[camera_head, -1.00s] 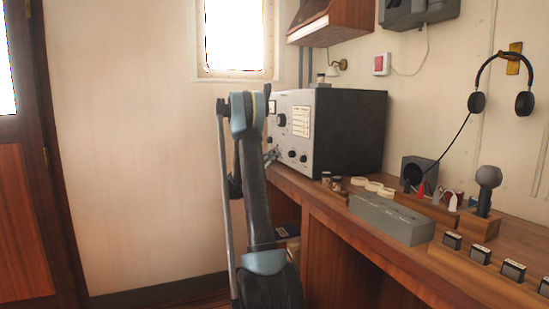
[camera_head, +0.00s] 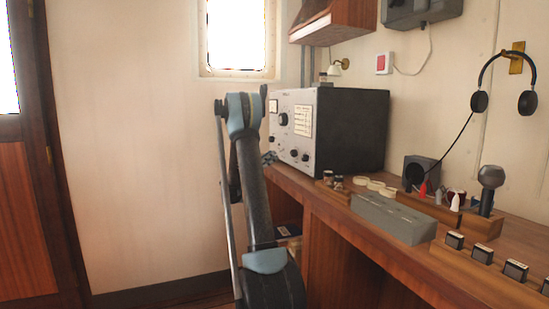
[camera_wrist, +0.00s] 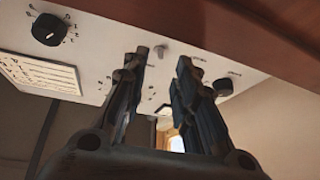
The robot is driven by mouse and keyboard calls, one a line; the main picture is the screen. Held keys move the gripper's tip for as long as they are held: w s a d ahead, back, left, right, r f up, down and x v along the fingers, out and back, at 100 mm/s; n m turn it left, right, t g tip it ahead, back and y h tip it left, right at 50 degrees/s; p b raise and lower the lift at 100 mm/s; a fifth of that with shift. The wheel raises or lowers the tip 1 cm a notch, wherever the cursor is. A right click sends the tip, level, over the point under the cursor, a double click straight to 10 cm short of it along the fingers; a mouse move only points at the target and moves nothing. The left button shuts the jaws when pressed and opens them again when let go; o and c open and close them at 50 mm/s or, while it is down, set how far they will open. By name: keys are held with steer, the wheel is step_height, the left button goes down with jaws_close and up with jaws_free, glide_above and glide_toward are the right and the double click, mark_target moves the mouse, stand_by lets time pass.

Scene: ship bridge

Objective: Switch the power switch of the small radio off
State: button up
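The small radio (camera_head: 300,122) is a dark box with a pale front panel carrying knobs and a label, standing at the far end of the desk. My gripper (camera_wrist: 163,62) is open, its two dark fingers pointing at the panel. A small pale toggle (camera_wrist: 161,50) shows between the fingertips in the wrist view, likely the power switch; I cannot tell its position or whether a finger touches it. In the head view, my gripper (camera_head: 268,158) is a small part beside the lower panel, mostly hidden by my arm.
The wooden desk (camera_head: 440,270) runs along the right. A grey box (camera_head: 390,220), a microphone (camera_head: 490,185) and small jars (camera_head: 333,181) stand on it. In the wrist view, a knob (camera_wrist: 48,30) lies left of the fingers and the brown wood edge (camera_wrist: 240,30) crosses above.

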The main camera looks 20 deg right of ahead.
steer(key=v, duration=0.8)
